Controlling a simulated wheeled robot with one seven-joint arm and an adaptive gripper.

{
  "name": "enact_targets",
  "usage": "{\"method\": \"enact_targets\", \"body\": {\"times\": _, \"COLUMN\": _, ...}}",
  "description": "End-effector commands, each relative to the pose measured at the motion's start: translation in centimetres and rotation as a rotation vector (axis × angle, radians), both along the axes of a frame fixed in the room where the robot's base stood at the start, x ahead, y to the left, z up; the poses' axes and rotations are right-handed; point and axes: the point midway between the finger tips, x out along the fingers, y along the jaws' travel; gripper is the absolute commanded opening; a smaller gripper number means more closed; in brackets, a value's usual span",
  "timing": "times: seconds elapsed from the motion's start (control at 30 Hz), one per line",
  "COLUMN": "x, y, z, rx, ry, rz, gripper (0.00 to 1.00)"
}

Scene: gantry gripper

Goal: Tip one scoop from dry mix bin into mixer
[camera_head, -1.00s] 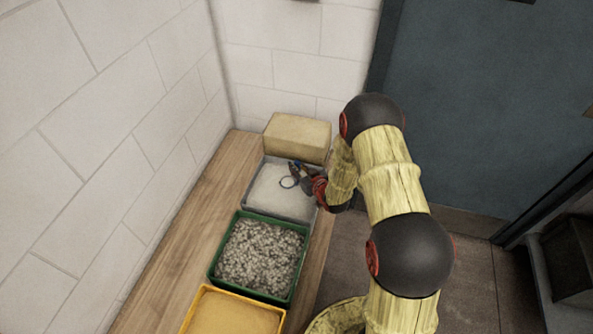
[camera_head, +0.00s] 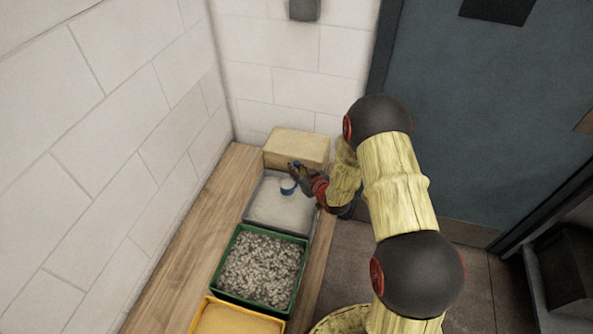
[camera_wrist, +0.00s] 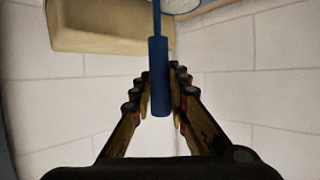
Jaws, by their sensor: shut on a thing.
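My gripper (camera_head: 297,172) is shut on the handle of a blue scoop (camera_wrist: 158,75), which runs straight up between the fingers in the wrist view. The scoop's cup (camera_head: 288,188) shows blue sides and a pale top above the grey bin (camera_head: 249,204). In the wrist view, part of a round, speckled pale surface at the cup end shows at the top edge. The grey bin holds whitish, fine material. A green bin (camera_head: 214,268) holds grey, lumpy material. A yellow bin (camera_head: 208,302) holds tan material. No label shows which is dry mix. I cannot make out a mixer.
The bins stand in a row on a wooden bench (camera_head: 190,240) along a white block wall (camera_head: 130,130). A cream block-shaped box (camera_head: 297,148) stands behind the grey bin. A blue-grey door (camera_head: 490,130) is at the right. A strip of bench left of the bins is clear.

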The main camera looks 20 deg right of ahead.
Motion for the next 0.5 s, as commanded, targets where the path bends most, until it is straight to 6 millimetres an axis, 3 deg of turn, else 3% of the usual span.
{"method": "enact_targets", "body": {"times": 0.5, "x": -1.7, "y": 1.2, "z": 3.8, "rx": -0.001, "ry": -0.002, "rz": 0.0, "gripper": 0.0}}
